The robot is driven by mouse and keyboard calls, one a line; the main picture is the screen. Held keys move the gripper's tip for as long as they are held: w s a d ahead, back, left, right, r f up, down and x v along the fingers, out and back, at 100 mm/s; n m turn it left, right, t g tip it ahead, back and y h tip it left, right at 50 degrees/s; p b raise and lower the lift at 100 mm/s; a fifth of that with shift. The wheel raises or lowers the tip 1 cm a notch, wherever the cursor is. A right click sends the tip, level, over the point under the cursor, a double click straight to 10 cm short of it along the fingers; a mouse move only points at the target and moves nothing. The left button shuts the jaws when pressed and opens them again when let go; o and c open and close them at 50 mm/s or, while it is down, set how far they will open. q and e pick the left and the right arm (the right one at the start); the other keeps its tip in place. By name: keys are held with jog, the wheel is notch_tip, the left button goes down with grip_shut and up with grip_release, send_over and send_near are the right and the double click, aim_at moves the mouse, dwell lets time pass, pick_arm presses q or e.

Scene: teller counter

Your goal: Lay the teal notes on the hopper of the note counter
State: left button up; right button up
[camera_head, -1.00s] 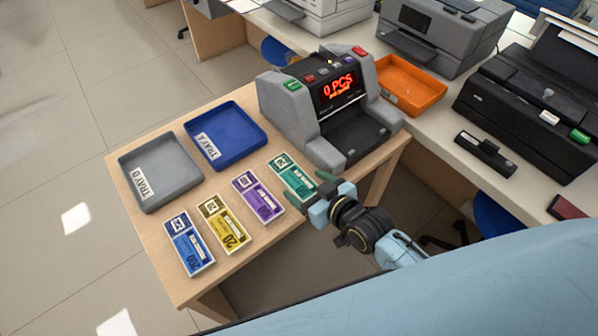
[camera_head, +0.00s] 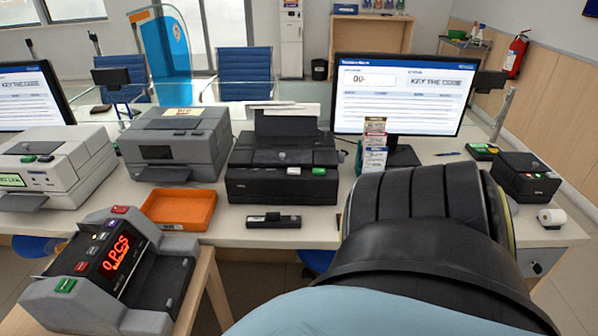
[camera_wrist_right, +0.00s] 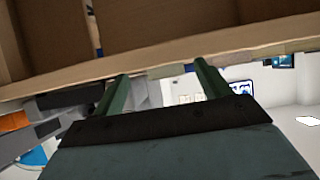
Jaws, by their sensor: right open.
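The note counter (camera_head: 112,272), grey and black with a red "0 PCS" display, stands at the lower left of the head view. Its dark hopper area (camera_head: 160,284) looks empty. The teal notes are not visible in either current view. My right gripper (camera_wrist_right: 160,70) shows in the right wrist view with its two green fingers apart and nothing seen between them. It lies below a wooden edge (camera_wrist_right: 200,58) in that picture. The head view shows only my right arm, not its gripper. My left gripper is out of view.
An orange tray (camera_head: 180,209) lies on the counter behind the note counter. A black printer (camera_head: 282,170), a small black device (camera_head: 277,220) and a monitor (camera_head: 400,95) stand on the counter. My right arm blocks the lower right.

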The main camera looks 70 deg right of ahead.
jog(key=s+d+f+g+h, duration=0.1)
jog(key=s+d+f+g, duration=0.2)
jog(key=s+f, duration=0.8)
jog(key=s+d+f+m+g+h, duration=0.1)
jog(key=s+f+g, duration=0.4)
jog(key=s+f, duration=0.7)
notch_tip(320, 180, down, 3)
jog(key=shift+s+d+f+h, duration=0.1)
jog(key=shift+s+d+h, duration=0.05)
jog(key=shift+d+h, duration=0.7)
jog(key=s+g, duration=0.1)
jog(key=s, duration=0.1)
jog(key=s+f, duration=0.1)
jog(key=s, duration=0.2)
jog(key=s+f+g, duration=0.1)
jog(key=s, duration=0.2)
jog(key=shift+d+f+g, duration=0.25)
jog(key=shift+d+g, duration=0.05)
